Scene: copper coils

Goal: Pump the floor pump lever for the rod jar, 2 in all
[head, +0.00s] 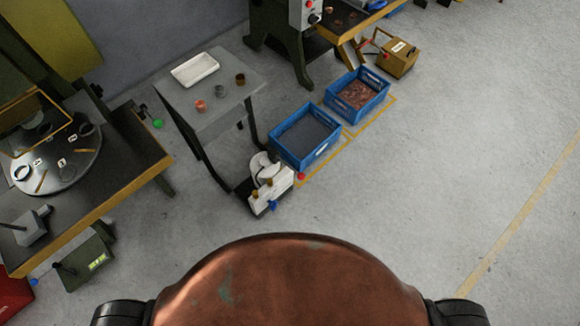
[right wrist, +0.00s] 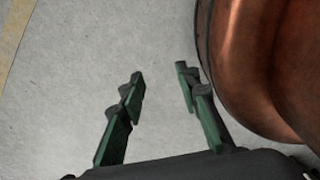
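Two floor units with levers show in the head view. A dark green box (head: 88,262) with a black-knobbed lever and a lit yellow-green display stands on the floor at lower left, beside the workbench. A tan box (head: 398,60) with a white label and a red-tipped lever stands on the floor at upper right. I cannot tell which serves the rod jar. My right gripper (right wrist: 160,75) shows in the right wrist view with its green fingers apart, only bare floor between them. It touches neither unit there. My left gripper is outside both views.
A grey table (head: 215,115) holds a white tray and several small cups. Two blue crates (head: 303,160) (head: 382,98) stand on the floor beside a white machine (head: 268,185). A workbench (head: 130,185) with a turntable is at left. The right floor is clear.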

